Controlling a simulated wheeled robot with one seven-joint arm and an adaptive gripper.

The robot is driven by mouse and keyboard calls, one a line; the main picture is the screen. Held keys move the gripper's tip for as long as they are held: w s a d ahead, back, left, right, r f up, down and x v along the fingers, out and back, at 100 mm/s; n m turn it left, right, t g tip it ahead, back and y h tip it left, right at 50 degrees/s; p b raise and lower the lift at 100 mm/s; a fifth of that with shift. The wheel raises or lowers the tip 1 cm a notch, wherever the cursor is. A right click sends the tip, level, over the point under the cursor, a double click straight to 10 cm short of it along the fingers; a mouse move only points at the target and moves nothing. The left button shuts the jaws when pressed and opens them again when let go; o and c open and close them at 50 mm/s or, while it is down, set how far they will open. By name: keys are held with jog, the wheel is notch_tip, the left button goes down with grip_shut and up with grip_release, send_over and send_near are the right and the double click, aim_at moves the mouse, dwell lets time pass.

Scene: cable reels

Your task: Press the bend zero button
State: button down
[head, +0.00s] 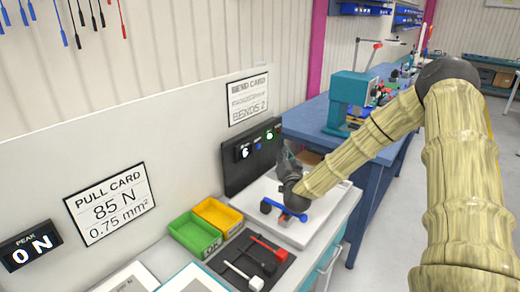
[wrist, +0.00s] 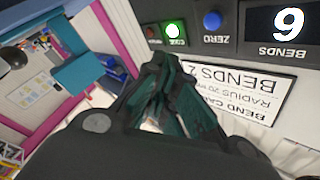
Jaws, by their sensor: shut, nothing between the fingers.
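The blue ZERO button (wrist: 212,20) sits on the black bend panel (head: 235,176), between a lit green button (wrist: 172,30) and the BENDS display (wrist: 287,22). In the head view it is a small blue spot (head: 257,146). The wrist view is turned over; the display's digit looks like a 9 there and is small in the head view. My gripper (wrist: 165,62) is shut and empty. Its fingertips point toward the panel, nearer the green button than the blue one in the wrist view. In the head view my gripper (head: 285,152) is in front of the panel's right end.
A bend card (head: 248,97) hangs above the panel. Below my gripper, a white board (head: 310,228) carries a bending fixture with blue and red parts (head: 285,210). Green (head: 192,233) and yellow (head: 218,214) bins stand to the left. A blue bench (head: 310,118) stands behind.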

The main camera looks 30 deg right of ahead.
jog(key=w+a+b, duration=0.2)
jog(key=w, duration=0.4)
jog(key=shift+a, duration=0.3)
jog(key=shift+w+a, duration=0.1)
jog(key=shift+w, duration=0.15)
dwell(1.2)
jog(key=shift+w+a, duration=0.1)
jog(key=shift+w, duration=0.1)
jog(key=shift+w+a+b, duration=0.15)
jog(key=shift+w+b, duration=0.25)
jog(key=shift+b, duration=0.1)
dwell(1.0)
jog(key=shift+s, duration=0.2)
jog(key=shift+s+d, duration=0.3)
jog(key=shift+s, duration=0.3)
jog(key=shift+s+d+p, duration=0.2)
jog(key=shift+s+d, duration=0.15)
jog(key=shift+s, duration=0.4)
jog(key=shift+s+d+p, duration=0.25)
jog(key=shift+s+d, duration=0.05)
jog(key=shift+s, duration=0.5)
jog(key=shift+s+d+p, duration=0.2)
jog(key=shift+s+d, duration=0.15)
jog(key=shift+s, duration=0.4)
